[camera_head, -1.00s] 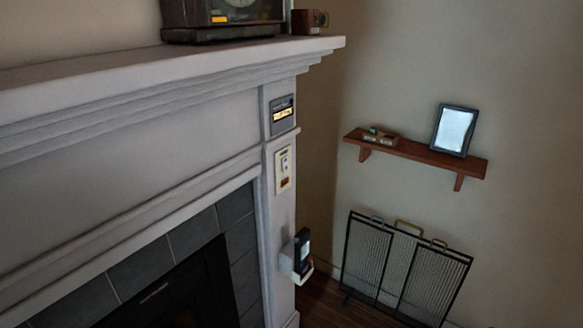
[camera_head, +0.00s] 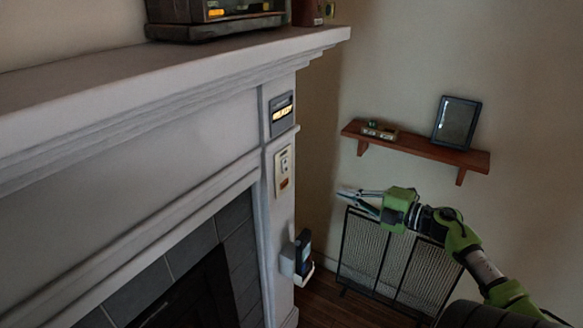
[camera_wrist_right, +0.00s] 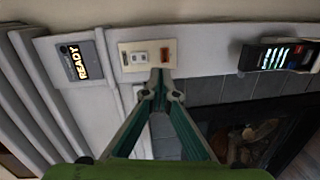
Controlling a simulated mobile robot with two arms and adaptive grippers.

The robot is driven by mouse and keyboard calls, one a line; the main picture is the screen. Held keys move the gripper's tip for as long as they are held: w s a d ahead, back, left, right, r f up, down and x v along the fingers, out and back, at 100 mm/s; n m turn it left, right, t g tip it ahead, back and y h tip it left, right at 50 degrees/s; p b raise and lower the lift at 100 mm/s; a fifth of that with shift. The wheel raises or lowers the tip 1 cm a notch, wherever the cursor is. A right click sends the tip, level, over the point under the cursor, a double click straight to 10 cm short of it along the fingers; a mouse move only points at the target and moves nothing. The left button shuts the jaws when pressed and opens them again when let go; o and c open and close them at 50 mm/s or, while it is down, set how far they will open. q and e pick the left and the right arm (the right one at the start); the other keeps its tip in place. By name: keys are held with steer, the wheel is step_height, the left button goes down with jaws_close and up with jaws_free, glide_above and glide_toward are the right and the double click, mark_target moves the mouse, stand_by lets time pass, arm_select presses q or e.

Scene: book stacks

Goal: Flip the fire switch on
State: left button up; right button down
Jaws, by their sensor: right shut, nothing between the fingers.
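The fire switch looks to be the cream plate (camera_head: 284,171) on the right pilaster of the fireplace surround, with a pale switch above a small red-orange mark. In the right wrist view the plate (camera_wrist_right: 147,55) lies just beyond my fingertips, with the red-orange mark to the right of the pale switch. My right gripper (camera_head: 341,192) is shut and empty, pointing left at the plate, apart from it in the head view. In the right wrist view its fingertips (camera_wrist_right: 160,78) meet at the plate's lower edge; contact cannot be told. My left gripper is not in view.
A grey panel reading "READY" (camera_head: 282,113) sits above the plate. A dark handheld device (camera_head: 302,252) sits in a white holder below. The mantel (camera_head: 200,75) juts out above. A wooden shelf (camera_head: 415,146) and a mesh fire screen (camera_head: 365,250) are at the right wall.

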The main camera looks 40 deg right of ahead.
mark_target(287, 171)
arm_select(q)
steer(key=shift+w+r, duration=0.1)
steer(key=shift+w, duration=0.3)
arm_select(e)
steer(key=r, duration=0.1)
steer(key=a+r+n, duration=0.1)
steer(key=w+r+n+y, duration=0.1)
steer(key=r, duration=0.1)
steer(key=shift+a, duration=0.35)
